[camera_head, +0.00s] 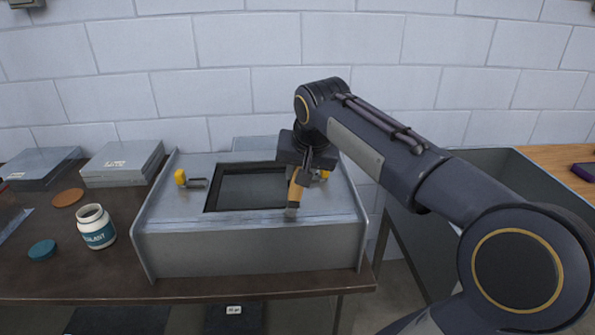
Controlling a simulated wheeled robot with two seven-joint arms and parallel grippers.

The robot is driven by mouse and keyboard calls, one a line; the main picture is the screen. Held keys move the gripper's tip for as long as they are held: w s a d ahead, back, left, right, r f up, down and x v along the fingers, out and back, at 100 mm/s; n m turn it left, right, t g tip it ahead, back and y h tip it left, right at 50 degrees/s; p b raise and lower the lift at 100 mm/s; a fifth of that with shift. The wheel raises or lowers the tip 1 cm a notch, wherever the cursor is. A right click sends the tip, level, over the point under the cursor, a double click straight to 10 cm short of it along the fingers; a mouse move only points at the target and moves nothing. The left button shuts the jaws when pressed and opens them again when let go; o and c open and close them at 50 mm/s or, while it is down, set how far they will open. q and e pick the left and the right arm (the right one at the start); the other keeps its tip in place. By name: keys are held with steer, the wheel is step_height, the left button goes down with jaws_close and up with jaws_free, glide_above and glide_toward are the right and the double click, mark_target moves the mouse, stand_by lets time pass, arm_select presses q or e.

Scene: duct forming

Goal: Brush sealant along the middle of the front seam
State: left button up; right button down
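The grey sheet-metal duct (250,249) stands on a dark table, with a rectangular opening in its top. The front seam (240,218) runs along the duct's top front edge, and pale smears show along it. My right gripper (299,176) is shut on a brush (296,190) with a wooden handle. The brush points down, its tip by the right part of the front seam; I cannot tell if it touches. An open white sealant jar (96,227) stands left of the duct. My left gripper is not in view.
A teal lid (42,250) and a brown disc (68,197) lie near the jar. Stacked grey sheets (123,163) lie behind. Yellow-tipped clamps (190,180) sit beside the opening. A grey bin (480,165) stands to the right beyond a gap.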

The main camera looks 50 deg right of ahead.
steer(key=shift+s+d, duration=0.1)
steer(key=shift+s+d, duration=0.95)
steer(key=shift+s, duration=0.15)
steer(key=shift+s+d+r, duration=0.1)
steer(key=shift+s+d, duration=0.9)
steer(key=shift+s, duration=0.2)
steer(key=shift+w+a+f, duration=0.1)
steer(key=shift+f, duration=0.1)
